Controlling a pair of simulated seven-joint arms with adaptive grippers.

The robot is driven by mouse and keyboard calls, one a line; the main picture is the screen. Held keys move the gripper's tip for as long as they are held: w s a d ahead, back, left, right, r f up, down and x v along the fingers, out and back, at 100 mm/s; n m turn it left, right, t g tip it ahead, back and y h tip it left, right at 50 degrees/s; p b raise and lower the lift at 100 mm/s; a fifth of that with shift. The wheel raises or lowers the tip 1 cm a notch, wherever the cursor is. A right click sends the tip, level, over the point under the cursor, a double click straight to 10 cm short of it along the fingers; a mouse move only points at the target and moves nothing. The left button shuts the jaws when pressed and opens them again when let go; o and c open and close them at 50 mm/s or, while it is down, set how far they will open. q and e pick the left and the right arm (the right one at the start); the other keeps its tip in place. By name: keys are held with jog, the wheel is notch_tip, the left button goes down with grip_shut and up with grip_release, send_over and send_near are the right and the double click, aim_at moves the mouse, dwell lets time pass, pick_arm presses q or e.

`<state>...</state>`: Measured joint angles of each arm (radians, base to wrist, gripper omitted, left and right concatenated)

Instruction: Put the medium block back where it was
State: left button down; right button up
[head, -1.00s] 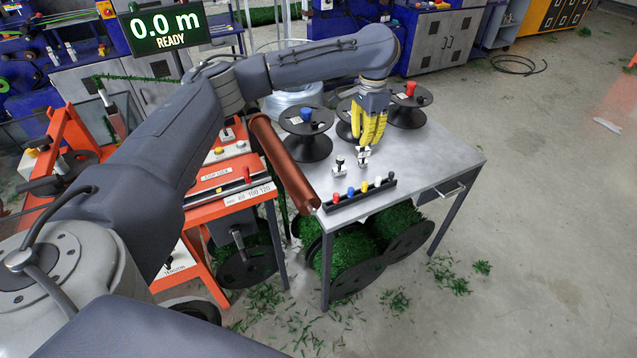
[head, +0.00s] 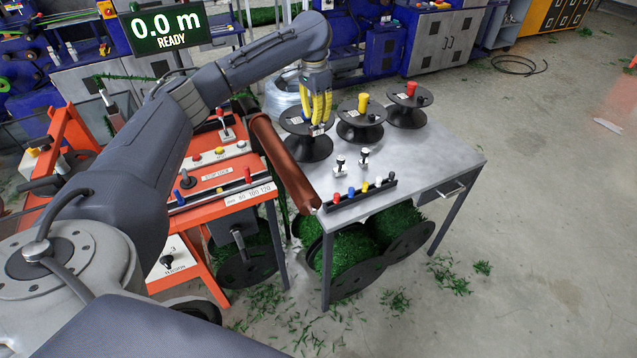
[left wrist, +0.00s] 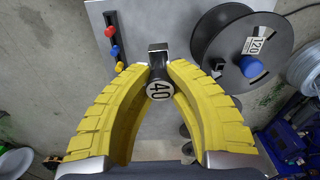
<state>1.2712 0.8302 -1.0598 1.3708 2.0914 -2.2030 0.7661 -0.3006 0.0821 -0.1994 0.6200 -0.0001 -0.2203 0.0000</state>
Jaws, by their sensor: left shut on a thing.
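My left gripper (head: 317,125) is shut on a small block with a grey metal top and a round "40" label (left wrist: 159,91). It holds the block above the table, at the front of the blue-knobbed spool. In the left wrist view the block sits between the yellow fingertips (left wrist: 158,68). Two similar small blocks with dark knobs stand on the table, a left one (head: 340,166) and a right one (head: 364,158). I cannot tell which block is the medium one. My right gripper is not in view.
A blue-knobbed spool (head: 296,123), a yellow-knobbed spool (head: 347,132) and a red-knobbed spool (head: 416,119) line the table's back. A dark rack (head: 345,203) with several coloured pegs is at the front. A copper-coloured tube (head: 284,160) runs beside the table's left edge. The table's right side (head: 440,150) is clear.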

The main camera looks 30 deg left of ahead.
pick_arm(q)
jog(key=n, duration=0.5)
jog(key=shift+f, duration=0.1)
jog(key=n, duration=0.4)
jog(key=shift+d+f, duration=0.15)
jog(key=n, duration=0.4)
jog(key=shift+d+f+y, duration=0.15)
jog(key=shift+y, duration=0.25)
jog(key=n, duration=0.4)
jog(key=shift+d, duration=0.15)
notch_tip(320, 180, down, 20)
jog(key=shift+f, duration=0.1)
jog(key=shift+f, duration=0.1)
jog(key=c, duration=1.4)
grip_release()
jog(key=shift+o, duration=0.2)
